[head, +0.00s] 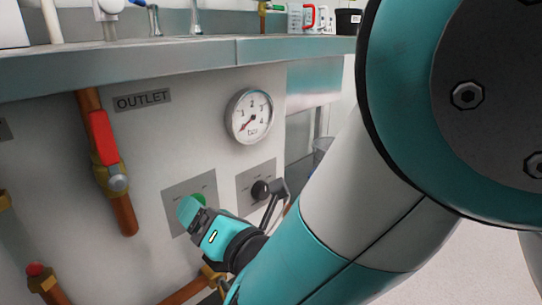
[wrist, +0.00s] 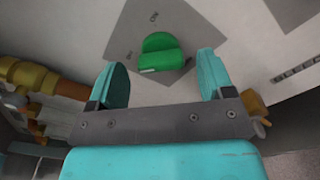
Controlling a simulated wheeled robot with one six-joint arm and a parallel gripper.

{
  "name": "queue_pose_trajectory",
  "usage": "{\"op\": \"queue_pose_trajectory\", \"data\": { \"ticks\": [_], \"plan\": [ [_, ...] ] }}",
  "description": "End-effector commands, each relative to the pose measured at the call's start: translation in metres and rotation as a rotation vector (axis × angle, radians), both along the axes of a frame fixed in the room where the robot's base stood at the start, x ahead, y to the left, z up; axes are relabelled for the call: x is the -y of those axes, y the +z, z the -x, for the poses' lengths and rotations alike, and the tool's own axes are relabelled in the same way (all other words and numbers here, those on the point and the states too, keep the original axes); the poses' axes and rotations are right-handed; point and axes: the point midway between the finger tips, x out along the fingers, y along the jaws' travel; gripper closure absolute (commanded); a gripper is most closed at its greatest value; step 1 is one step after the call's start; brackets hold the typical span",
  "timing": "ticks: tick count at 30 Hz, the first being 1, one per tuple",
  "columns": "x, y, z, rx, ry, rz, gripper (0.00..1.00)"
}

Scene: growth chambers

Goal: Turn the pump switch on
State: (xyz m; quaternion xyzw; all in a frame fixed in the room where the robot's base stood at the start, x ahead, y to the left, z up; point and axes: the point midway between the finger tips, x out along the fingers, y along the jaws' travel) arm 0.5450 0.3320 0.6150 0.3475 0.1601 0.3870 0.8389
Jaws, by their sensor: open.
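The pump switch is a green knob (wrist: 160,52) on a grey square plate (wrist: 127,35), seen in the wrist view. Small lettering is on the plate around the knob, and the knob's white-marked edge faces the lower side. My gripper (wrist: 162,75) is open, with one teal finger on each side below the knob, apart from it. In the head view my gripper (head: 190,212) is in front of the plate (head: 176,198) and hides most of the green knob (head: 199,200).
A second plate with a black knob (head: 260,190) is to the right. A pressure gauge (head: 249,116) is above. A red-handled valve (head: 103,138) on a copper pipe is at left under the counter (head: 200,57). Brass pipe fittings (wrist: 35,78) are at left in the wrist view.

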Motion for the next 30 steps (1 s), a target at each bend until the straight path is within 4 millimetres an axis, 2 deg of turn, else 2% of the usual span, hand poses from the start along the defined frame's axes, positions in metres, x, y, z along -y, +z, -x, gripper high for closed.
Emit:
{"op": "queue_pose_trajectory", "data": {
  "ticks": [4,13,14,20,30],
  "plan": [
    [-0.0075,0.0016,-0.0073,0.0,-0.001,0.0,0.25],
    [-0.0094,-0.0009,-0.0083,0.0,0.0,0.0,0.25],
    [-0.0094,-0.0009,-0.0083,0.0,0.0,0.0,0.28],
    [-0.0094,-0.0006,-0.0083,0.0,0.0,0.0,0.74],
    [-0.0093,-0.0006,-0.0082,-0.027,0.0,-0.023,0.75]
  ]
}}
